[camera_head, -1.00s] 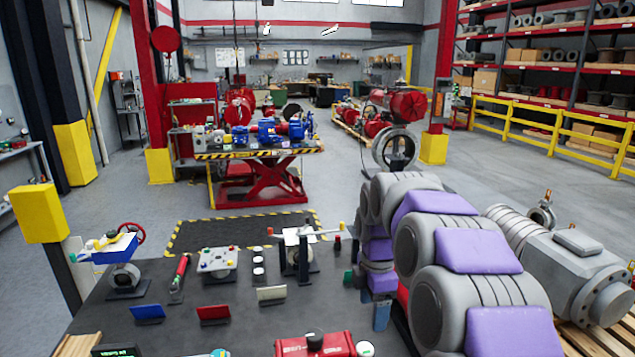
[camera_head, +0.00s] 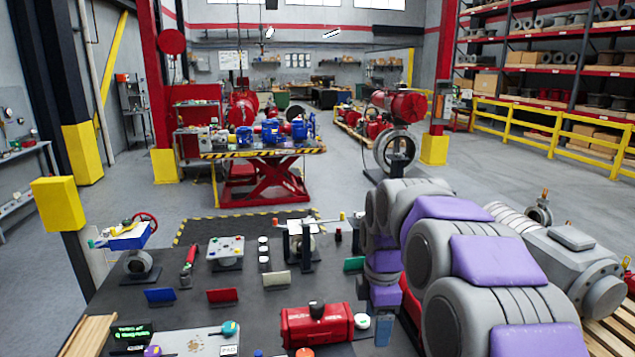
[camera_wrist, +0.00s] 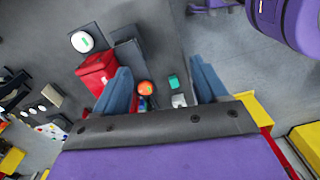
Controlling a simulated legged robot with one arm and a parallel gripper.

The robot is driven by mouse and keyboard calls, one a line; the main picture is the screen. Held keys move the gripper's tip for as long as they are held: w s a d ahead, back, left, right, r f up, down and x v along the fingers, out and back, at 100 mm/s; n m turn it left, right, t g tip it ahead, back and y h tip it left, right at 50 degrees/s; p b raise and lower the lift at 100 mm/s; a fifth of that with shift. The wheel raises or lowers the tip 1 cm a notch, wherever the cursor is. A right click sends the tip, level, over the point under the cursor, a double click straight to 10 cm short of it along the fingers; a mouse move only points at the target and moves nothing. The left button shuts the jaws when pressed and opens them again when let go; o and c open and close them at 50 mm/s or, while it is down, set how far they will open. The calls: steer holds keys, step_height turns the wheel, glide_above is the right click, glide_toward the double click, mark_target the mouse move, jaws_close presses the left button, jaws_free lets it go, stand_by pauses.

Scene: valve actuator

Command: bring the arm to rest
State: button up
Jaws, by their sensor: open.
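My grey and purple arm (camera_head: 470,260) is folded at the right side of the head view, beside the dark worktable (camera_head: 245,300). My gripper (camera_wrist: 160,78) shows in the wrist view with two blue fingers spread apart. I see nothing held between them. Beyond the fingers lie a red toolbox (camera_wrist: 97,72) and an orange round knob (camera_wrist: 145,88), with small items near it. In the head view one blue finger (camera_head: 383,330) hangs below the arm, right of the red toolbox (camera_head: 317,325). The other finger is hidden there.
The worktable carries a blue valve with a red handwheel (camera_head: 130,238), a valve on a black stand (camera_head: 300,240), and several plates and blocks. A large grey actuator (camera_head: 565,265) lies right of my arm. A red lift table (camera_head: 262,170) stands behind.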

steer(key=s+f+m+b, duration=0.3)
steer(key=s+f+m, duration=0.2)
steer(key=s, duration=0.6)
steer(key=s+d+f+m+g+b, duration=0.1)
steer(key=s+f+m+b, duration=0.3)
steer(key=s, duration=0.8)
steer(key=s+d+f+m+b, duration=0.1)
steer(key=s+f+m+b, duration=0.2)
steer(key=s+f+m, duration=0.5)
steer(key=s+m, duration=0.1)
steer(key=s, duration=0.3)
steer(key=shift+s+m+g+b, duration=0.15)
steer(key=shift+m+g+b, duration=0.15)
steer(key=shift+b, duration=0.05)
